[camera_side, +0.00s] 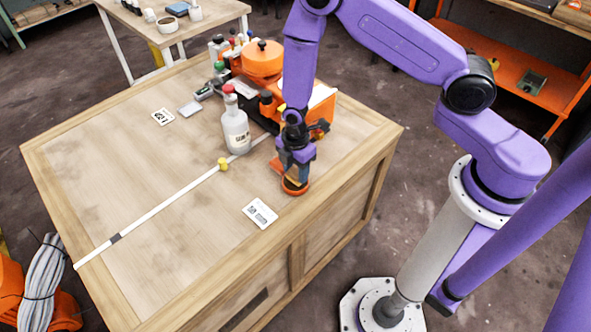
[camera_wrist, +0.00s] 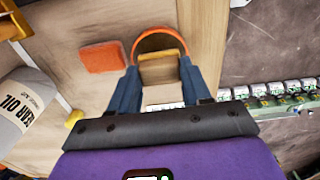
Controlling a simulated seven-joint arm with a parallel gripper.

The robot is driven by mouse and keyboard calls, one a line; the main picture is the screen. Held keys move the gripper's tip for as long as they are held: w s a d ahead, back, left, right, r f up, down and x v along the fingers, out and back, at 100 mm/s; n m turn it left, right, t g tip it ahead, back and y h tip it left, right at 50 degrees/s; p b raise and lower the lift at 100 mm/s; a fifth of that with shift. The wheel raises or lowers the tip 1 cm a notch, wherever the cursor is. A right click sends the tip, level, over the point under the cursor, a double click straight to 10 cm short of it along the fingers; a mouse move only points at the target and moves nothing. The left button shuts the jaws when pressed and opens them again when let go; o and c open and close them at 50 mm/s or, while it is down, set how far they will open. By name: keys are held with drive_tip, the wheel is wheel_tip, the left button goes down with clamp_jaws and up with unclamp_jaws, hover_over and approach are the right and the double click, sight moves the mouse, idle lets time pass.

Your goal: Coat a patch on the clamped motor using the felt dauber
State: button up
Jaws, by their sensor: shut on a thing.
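My gripper (camera_side: 296,170) points down near the table's right edge. Its blue fingers (camera_wrist: 160,82) are shut on a small tan block, which I take to be the felt dauber (camera_wrist: 161,68). The dauber is over or in a round orange dish (camera_side: 295,187); the dish's rim also shows in the wrist view (camera_wrist: 158,33). I cannot tell whether the dauber touches the dish's bottom; its lower end is hidden. The clamped motor is not clearly made out; orange equipment (camera_side: 321,97) stands behind my arm and is partly hidden by it.
A white gear oil bottle (camera_side: 236,130) with a red cap stands left of my gripper. A flat orange block (camera_wrist: 103,57) lies beside the dish. A white strip (camera_side: 165,204) crosses the wooden table, with a small yellow piece (camera_side: 223,164) on it. The table's left half is mostly clear.

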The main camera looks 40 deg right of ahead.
sight(296, 172)
drive_tip(key=shift+r, duration=3.15)
